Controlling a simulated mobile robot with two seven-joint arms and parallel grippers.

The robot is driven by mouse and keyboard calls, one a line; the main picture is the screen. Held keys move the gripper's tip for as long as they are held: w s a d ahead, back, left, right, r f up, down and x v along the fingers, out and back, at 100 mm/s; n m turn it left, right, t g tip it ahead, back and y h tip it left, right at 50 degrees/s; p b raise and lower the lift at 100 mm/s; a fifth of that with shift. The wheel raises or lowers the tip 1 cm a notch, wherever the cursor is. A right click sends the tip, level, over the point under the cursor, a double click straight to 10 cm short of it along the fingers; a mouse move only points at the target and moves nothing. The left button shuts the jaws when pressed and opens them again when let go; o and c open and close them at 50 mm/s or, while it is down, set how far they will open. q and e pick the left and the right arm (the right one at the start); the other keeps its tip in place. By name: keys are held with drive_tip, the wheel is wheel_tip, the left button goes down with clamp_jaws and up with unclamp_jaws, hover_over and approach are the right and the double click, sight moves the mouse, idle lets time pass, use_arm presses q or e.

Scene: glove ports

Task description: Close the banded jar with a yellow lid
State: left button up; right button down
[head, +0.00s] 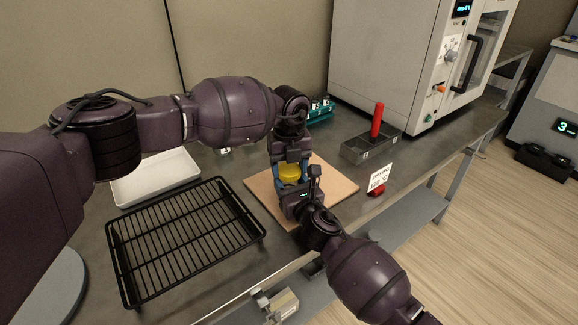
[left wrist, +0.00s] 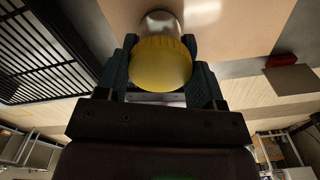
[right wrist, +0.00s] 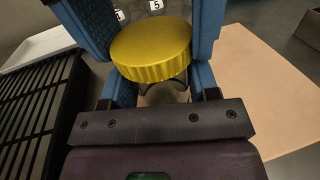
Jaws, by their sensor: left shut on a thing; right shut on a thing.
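The yellow lid (head: 290,171) is over the middle of the wooden board, with my left gripper (head: 289,167) shut around it from above. In the left wrist view the lid (left wrist: 162,64) sits between the blue fingers, in line with the shiny jar (left wrist: 160,22). My right gripper (head: 292,190) comes in from the front, low by the jar, and is shut on it just below the lid. In the right wrist view the lid (right wrist: 152,50) looks level and hides most of the jar. I cannot tell whether it is fully seated, and the jar's bands are not visible.
The wooden board (head: 340,187) lies under the grippers. A black wire rack (head: 185,240) and a white tray (head: 155,180) are at the left.

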use_arm(q)
drive_tip(key=m, duration=0.4)
drive_tip(key=shift+m, duration=0.3)
drive_tip(key=m, duration=1.6)
drive_tip(key=o, duration=1)
drive_tip(key=shift+c, duration=0.2)
drive_tip(key=shift+o, duration=0.6)
use_arm(e)
drive_tip(key=shift+d, duration=0.1)
use_arm(q)
drive_tip(key=shift+s+d+f, duration=0.1)
